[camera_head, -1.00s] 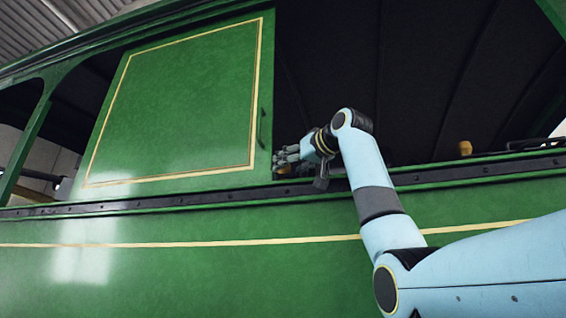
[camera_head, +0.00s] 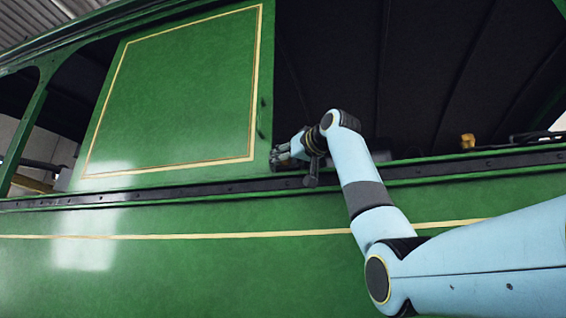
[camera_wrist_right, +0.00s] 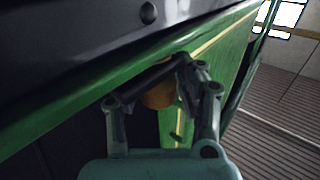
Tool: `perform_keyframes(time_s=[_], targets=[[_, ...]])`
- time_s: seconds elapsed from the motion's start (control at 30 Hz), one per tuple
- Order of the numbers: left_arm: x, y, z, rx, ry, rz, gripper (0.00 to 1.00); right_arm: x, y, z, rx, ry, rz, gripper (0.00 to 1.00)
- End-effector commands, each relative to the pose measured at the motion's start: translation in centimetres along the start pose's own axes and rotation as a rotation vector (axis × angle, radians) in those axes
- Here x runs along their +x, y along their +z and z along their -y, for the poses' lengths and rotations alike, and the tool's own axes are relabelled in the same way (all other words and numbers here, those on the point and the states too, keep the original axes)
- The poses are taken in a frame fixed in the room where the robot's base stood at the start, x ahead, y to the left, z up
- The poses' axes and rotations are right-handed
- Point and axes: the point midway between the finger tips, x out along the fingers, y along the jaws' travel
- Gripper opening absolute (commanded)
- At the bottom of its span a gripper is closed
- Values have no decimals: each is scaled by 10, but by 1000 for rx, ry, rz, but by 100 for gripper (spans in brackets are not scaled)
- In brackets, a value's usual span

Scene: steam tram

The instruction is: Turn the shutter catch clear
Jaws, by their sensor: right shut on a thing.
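The green shutter (camera_head: 180,95) with a gold line stands in the left part of the window opening in the head view. A dark handle (camera_head: 262,120) is on its right edge. My right gripper (camera_head: 278,156) is at the shutter's lower right corner, just above the dark rail. The right wrist view shows an orange-brown catch knob (camera_wrist_right: 159,96) between the fingers of my right gripper (camera_wrist_right: 155,85), which are shut on it. A dark bar (camera_wrist_right: 148,80) crosses in front of the knob; I cannot tell what it belongs to. My left gripper is out of view.
A dark riveted rail (camera_head: 120,196) runs along the sill under the shutter. The green tram side (camera_head: 200,275) lies below. Another brass-coloured knob (camera_head: 468,141) stands on the sill to the right.

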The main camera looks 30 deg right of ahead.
Motion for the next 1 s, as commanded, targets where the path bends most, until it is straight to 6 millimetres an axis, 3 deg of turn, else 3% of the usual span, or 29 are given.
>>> perform_keyframes(time_s=[0.87,0.9,1.0], targets=[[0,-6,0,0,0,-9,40,0,3,0,-1,94,8,0],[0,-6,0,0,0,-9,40,0,3,0,-1,94,8,34],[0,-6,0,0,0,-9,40,0,2,0,-1,94,6,47]])
